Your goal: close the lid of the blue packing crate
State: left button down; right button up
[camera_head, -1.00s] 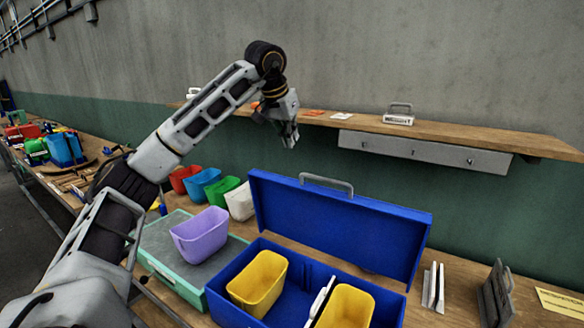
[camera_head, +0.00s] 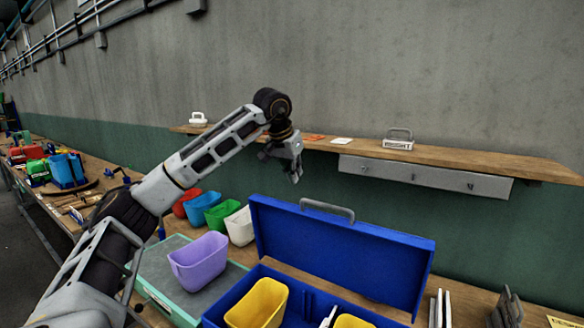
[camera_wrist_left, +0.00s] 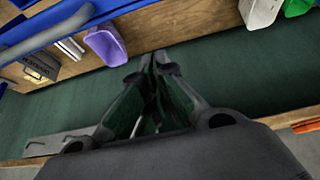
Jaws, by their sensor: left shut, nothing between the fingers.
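The blue packing crate (camera_head: 236,290) stands open on the bench, cut off by the lower edge of the head view. Its blue lid (camera_head: 345,258) stands up at the back, with a grey handle (camera_head: 327,209) on its top edge. Two yellow bins (camera_head: 257,303) sit inside the crate. My left gripper (camera_head: 297,176) is shut and empty, in the air above and behind the lid's left end, touching nothing. In the left wrist view its fingers (camera_wrist_left: 155,60) point at the green wall, and a blue edge (camera_wrist_left: 60,25) shows at upper left. My right gripper is not in view.
A lilac bin (camera_head: 200,260) stands on a grey-topped teal case (camera_head: 165,300) left of the crate. Red, blue, green and white bins stand behind it. A wall shelf (camera_head: 470,160) with a weight marked "WEIGHT" (camera_head: 398,140) runs behind the gripper. Grey-white plates (camera_head: 440,308) stand right of the crate.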

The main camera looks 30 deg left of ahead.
pick_arm(q)
jog(key=shift+s+f+p, duration=0.15)
jog(key=shift+s+f, duration=0.05)
jog(key=shift+f, duration=0.75)
jog(key=shift+s+f+p, duration=0.1)
jog(key=shift+s+f, duration=0.1)
jog(key=shift+f, duration=0.8)
jog(key=shift+s+f+p, duration=0.15)
jog(key=shift+s+f, duration=0.05)
jog(key=shift+f, duration=0.75)
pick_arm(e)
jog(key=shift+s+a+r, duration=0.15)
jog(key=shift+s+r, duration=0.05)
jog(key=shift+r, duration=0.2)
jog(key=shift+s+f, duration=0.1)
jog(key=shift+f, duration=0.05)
